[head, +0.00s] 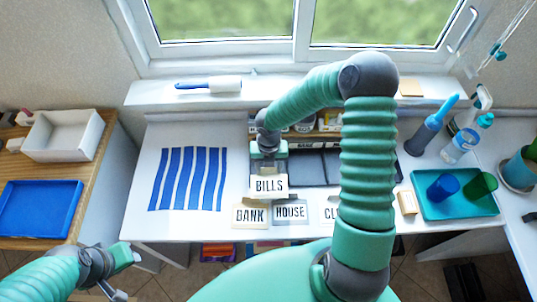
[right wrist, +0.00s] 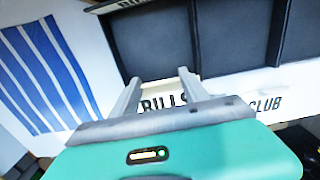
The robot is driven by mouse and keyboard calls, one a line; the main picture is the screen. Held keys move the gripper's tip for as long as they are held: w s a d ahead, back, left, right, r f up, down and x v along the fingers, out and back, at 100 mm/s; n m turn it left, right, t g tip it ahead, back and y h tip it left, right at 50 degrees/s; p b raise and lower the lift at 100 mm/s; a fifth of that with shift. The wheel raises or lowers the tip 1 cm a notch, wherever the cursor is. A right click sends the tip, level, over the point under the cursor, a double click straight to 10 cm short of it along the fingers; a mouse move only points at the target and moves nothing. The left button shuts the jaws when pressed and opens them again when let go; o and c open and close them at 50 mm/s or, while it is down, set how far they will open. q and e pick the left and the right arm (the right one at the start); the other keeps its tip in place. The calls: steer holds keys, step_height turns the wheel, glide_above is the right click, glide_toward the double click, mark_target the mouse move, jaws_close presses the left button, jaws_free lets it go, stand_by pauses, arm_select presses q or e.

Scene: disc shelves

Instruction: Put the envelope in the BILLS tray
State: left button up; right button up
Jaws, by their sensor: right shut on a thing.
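A pale envelope (head: 269,185) marked BILLS is between the fingers of my right gripper (head: 268,166). The right gripper is shut on it, above the white desk. In the right wrist view the BILLS lettering of the envelope (right wrist: 165,103) shows between the two fingers, partly covered by the gripper body.
Cards marked BANK (head: 250,215), HOUSE (head: 290,211) and CLUB (right wrist: 265,103) lie along the desk front. A blue-striped mat (head: 188,180) is on the left. A teal tray (head: 455,208) with cups and a bottle (head: 459,148) are on the right. My right arm hides some trays.

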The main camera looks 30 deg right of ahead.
steer(key=w+d, duration=0.1)
steer(key=w, duration=0.1)
steer(key=w+d, duration=0.1)
steer(key=w, duration=0.1)
steer(key=w+d, duration=0.1)
steer(key=shift+w+d+f, duration=0.15)
steer(key=shift+w+f, duration=0.15)
steer(key=shift+w, duration=0.1)
steer(key=f, duration=0.3)
steer(key=shift+w+d+f, duration=0.3)
steer(key=shift+f, duration=0.05)
steer(key=o, duration=1.4)
step_height(320, 180, up, 12)
steer(key=p, duration=0.1)
step_height(320, 180, up, 3)
steer(key=m, duration=1.2)
glide_above(262, 180)
steer(key=s+a+r+m, duration=0.1)
steer(key=s+m, duration=0.1)
steer(key=m, duration=0.4)
steer(key=s+a+r+m+t, duration=0.1)
steer(key=s+m, duration=0.2)
steer(key=m, duration=0.3)
steer(key=s+a+r+m+t, duration=0.1)
steer(key=s+a+r+m, duration=0.1)
steer(key=m, duration=0.3)
steer(key=shift+s+r+m, duration=0.1)
steer(key=shift+s+m, duration=0.3)
steer(key=shift+s, duration=0.2)
